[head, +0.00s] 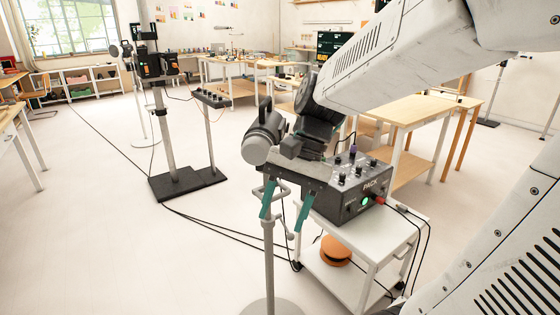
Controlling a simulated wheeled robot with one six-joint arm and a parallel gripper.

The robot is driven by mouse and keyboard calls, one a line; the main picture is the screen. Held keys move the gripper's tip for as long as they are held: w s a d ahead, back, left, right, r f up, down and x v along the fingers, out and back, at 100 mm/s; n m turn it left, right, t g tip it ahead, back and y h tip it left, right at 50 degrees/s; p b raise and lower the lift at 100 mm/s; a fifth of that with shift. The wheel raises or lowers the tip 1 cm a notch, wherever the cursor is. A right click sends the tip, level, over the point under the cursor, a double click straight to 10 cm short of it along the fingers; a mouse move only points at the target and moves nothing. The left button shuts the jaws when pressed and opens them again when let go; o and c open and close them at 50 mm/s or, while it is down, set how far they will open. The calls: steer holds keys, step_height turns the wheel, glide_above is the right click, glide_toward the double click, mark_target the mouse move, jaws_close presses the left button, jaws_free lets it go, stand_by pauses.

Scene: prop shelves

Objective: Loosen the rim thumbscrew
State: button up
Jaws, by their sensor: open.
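My gripper (281,222) hangs at the end of my arm in the middle of the view. Its two teal fingers point down and stand apart, with no object seen between them. A grey stand (268,255) with a round base rises directly below and behind the fingers in the picture. Its top shows partly around the left finger; the gripper covers the rest. I cannot make out a rim thumbscrew; it may be hidden or too small to see. Whether a finger touches the stand I cannot tell.
A black control box (349,208) with several knobs sits on a white cart (410,215), close right of the gripper. An orange disc (336,250) lies on its lower shelf. Black cables (215,221) cross the floor. A dark-based stand (170,183) is at left; floor at lower left is clear.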

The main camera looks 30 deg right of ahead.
steer(key=w+d+f+m+t+y, duration=0.4)
steer(key=w+d+m+t, duration=0.3)
steer(key=w+d+m, duration=0.45)
steer(key=w+d+f+m+t+y, duration=0.35)
steer(key=w+d+m+t, duration=0.4)
steer(key=d+m, duration=0.7)
steer(key=w+a+g, duration=0.1)
steer(key=w+a, duration=0.4)
steer(key=w, duration=0.2)
steer(key=shift+a+r, duration=0.2)
steer(key=shift+a, duration=0.15)
steer(key=shift+w, duration=0.1)
steer(key=shift+c, duration=0.3)
steer(key=c, duration=0.9)
